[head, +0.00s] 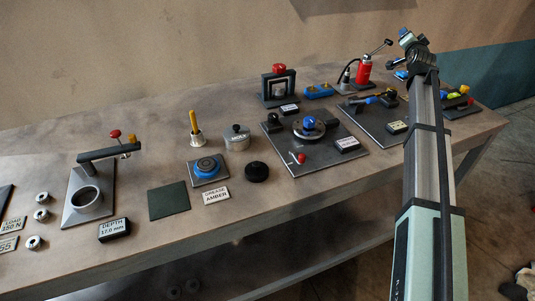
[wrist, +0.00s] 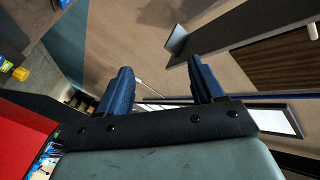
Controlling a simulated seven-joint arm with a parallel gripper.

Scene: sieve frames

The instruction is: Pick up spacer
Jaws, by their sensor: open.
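Several small silvery ring-shaped pieces, which look like spacers, stand at the left end of the bench in the head view: a back one (head: 42,197), a middle one (head: 41,214) and a front one (head: 33,242). I cannot tell from a label which is the spacer. My gripper (wrist: 160,67) is open and empty in the wrist view, its two dark blue fingers apart. In the head view my arm reaches up at the right, far from the rings. The wrist view shows no ring.
A press with a round cup (head: 87,198) stands right of the rings, by a "DEPTH 17.0 mm" block (head: 114,230). Further right are a dark green pad (head: 168,201), a blue-ringed grease station (head: 207,168), a lidded pot (head: 237,138) and a red bottle (head: 364,70).

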